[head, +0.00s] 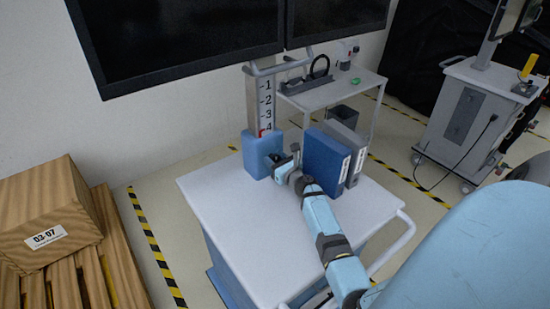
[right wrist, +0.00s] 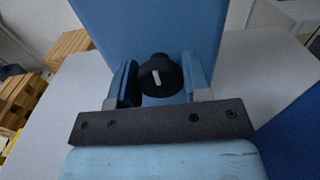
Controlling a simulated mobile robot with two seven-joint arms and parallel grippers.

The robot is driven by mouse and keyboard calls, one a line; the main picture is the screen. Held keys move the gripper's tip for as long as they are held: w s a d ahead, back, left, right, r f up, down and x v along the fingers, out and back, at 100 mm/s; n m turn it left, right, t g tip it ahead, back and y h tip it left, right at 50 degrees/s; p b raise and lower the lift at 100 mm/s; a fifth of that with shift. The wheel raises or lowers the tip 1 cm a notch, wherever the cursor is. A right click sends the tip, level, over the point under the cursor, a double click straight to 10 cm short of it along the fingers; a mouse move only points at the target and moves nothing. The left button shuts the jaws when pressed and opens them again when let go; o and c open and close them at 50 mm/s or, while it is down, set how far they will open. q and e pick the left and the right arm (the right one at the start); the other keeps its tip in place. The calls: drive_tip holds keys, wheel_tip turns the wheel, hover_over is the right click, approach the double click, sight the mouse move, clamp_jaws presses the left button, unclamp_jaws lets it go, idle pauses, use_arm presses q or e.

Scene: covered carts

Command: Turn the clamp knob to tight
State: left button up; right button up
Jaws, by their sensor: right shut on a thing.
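The clamp is a blue block (head: 256,152) on a grey post with a black scale (head: 265,98). It stands on the cart (head: 225,190), and a small red mark shows near the 4. Its knob (right wrist: 158,77) is round and black with a white line, which looks nearly upright with a slight tilt in the right wrist view. My right gripper (head: 277,160) is at the block's front face. In the right wrist view its fingers (right wrist: 161,82) lie on either side of the knob, shut on it. The knob is largely hidden in the head view. My left gripper is not in view.
Blue and grey binders (head: 326,160) stand upright on the cart close to the right of my right gripper. The cart's front left top is clear. Another cart (head: 335,90) stands behind.

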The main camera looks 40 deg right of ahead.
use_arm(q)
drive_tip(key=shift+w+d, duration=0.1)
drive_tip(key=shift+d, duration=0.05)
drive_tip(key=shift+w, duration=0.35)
use_arm(e)
drive_tip(key=o, duration=0.9)
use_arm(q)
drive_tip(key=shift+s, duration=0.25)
